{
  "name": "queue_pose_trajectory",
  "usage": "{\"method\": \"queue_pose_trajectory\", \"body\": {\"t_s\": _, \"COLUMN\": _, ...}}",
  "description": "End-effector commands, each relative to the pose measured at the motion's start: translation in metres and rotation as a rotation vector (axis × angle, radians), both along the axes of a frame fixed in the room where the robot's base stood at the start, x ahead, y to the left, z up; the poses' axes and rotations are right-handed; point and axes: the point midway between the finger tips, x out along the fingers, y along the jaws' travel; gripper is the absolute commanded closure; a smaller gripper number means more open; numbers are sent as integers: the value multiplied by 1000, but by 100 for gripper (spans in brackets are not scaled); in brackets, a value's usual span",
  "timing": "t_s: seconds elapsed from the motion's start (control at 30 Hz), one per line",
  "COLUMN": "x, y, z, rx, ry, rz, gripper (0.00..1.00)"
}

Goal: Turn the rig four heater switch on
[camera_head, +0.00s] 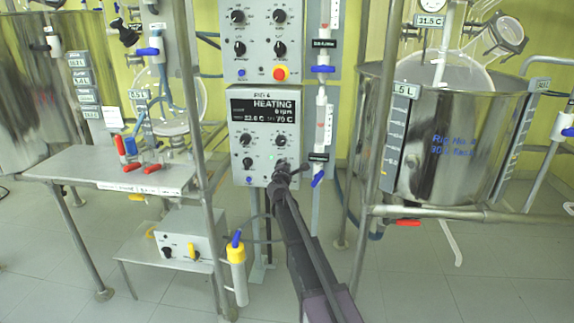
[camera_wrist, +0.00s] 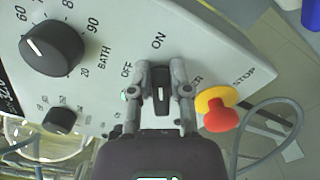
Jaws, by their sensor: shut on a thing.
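The rig four control box (camera_head: 240,150) is white, with a dark display (camera_head: 265,108) that reads "HEATING", "22.0 C" and "70 C". My gripper (camera_head: 283,170) is at the lower right of its panel. In the wrist view my gripper (camera_wrist: 160,75) has a finger on each side of a black heater switch (camera_wrist: 160,98) and is shut on it. The switch's white mark points up toward the printed "ON", away from "OFF" to its left. In the head view my gripper hides the switch.
A red stop button on a yellow collar (camera_wrist: 220,112) sits close to the right of my gripper. A large dial (camera_wrist: 52,48) is at the left. A second control box (camera_head: 262,40) hangs above. A steel vessel (camera_head: 450,140) stands right.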

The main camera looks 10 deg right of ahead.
Motion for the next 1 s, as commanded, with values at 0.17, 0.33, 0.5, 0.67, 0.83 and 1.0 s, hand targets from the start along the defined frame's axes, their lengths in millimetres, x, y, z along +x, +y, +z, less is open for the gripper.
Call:
{"method": "queue_pose_trajectory", "body": {"t_s": 0.17, "x": 2, "y": 6, "z": -2, "rx": 33, "ry": -9, "rz": 15, "gripper": 100}}
{"method": "queue_pose_trajectory", "body": {"t_s": 0.33, "x": 3, "y": 7, "z": -2, "rx": 38, "ry": -11, "rz": 17, "gripper": 100}}
{"method": "queue_pose_trajectory", "body": {"t_s": 0.5, "x": 4, "y": 7, "z": -2, "rx": 38, "ry": -11, "rz": 17, "gripper": 100}}
{"method": "queue_pose_trajectory", "body": {"t_s": 0.67, "x": 5, "y": 7, "z": -1, "rx": 38, "ry": -11, "rz": 17, "gripper": 41}}
{"method": "queue_pose_trajectory", "body": {"t_s": 0.83, "x": 4, "y": 6, "z": -1, "rx": 36, "ry": -11, "rz": 15, "gripper": 41}}
{"method": "queue_pose_trajectory", "body": {"t_s": 1.0, "x": 3, "y": 4, "z": -1, "rx": 34, "ry": -11, "rz": 10, "gripper": 41}}
